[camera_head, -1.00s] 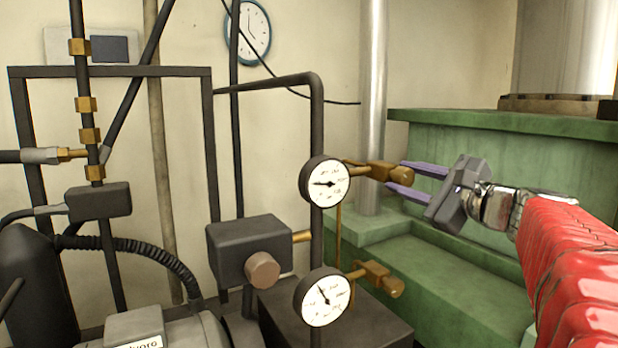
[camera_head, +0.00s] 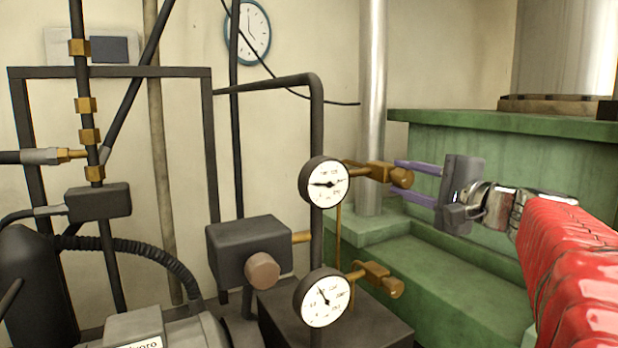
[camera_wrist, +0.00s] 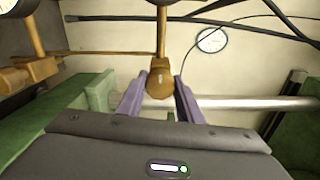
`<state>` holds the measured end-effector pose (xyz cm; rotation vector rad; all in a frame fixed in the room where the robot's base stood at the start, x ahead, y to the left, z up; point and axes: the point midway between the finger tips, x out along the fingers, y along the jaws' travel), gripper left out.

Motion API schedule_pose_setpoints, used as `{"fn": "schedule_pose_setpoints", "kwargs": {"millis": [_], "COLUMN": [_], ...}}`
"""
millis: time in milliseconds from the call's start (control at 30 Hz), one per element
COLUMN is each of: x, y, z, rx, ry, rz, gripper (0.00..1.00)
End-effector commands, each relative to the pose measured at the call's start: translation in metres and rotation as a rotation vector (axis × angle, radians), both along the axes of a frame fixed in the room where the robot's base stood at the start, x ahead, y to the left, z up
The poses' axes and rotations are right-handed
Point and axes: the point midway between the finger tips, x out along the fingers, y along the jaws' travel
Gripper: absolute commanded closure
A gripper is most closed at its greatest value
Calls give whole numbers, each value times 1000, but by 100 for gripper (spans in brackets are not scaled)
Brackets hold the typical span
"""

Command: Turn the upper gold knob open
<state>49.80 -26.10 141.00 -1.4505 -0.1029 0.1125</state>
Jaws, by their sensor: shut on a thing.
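The upper gold knob (camera_head: 402,177) sits at the right end of a brass valve beside the upper white gauge (camera_head: 323,184). My gripper (camera_head: 408,180) comes in from the right, its two purple fingers on either side of the knob. In the wrist view, the knob (camera_wrist: 160,80) shows its faceted end between the purple fingertips, and the gripper is shut on it. The contact faces are partly hidden. The lower gold knob (camera_head: 393,288) is below, beside the lower gauge (camera_head: 324,298), and my gripper is apart from it.
A dark vertical pipe (camera_head: 317,120) carries the gauges. A grey box with a round copper-coloured knob (camera_head: 262,271) stands to the left. A green stepped block (camera_head: 470,270) lies behind and below my gripper. A silver column (camera_head: 372,90) stands behind the valve.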

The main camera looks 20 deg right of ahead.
Motion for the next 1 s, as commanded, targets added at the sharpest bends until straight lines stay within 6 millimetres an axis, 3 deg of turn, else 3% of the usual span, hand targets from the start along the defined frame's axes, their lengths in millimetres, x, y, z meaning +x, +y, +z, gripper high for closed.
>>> {"fn": "schedule_pose_setpoints", "kwargs": {"millis": [300, 333, 600, 1000], "x": [0, 1, 0, -6], "y": [3, 3, 1, -1], "z": [-4, -4, -2, -1], "rx": [-2, -2, -2, -1], "ry": [7, 7, 4, 3], "rz": [10, 10, 5, 0], "gripper": [90, 67, 49, 49]}}
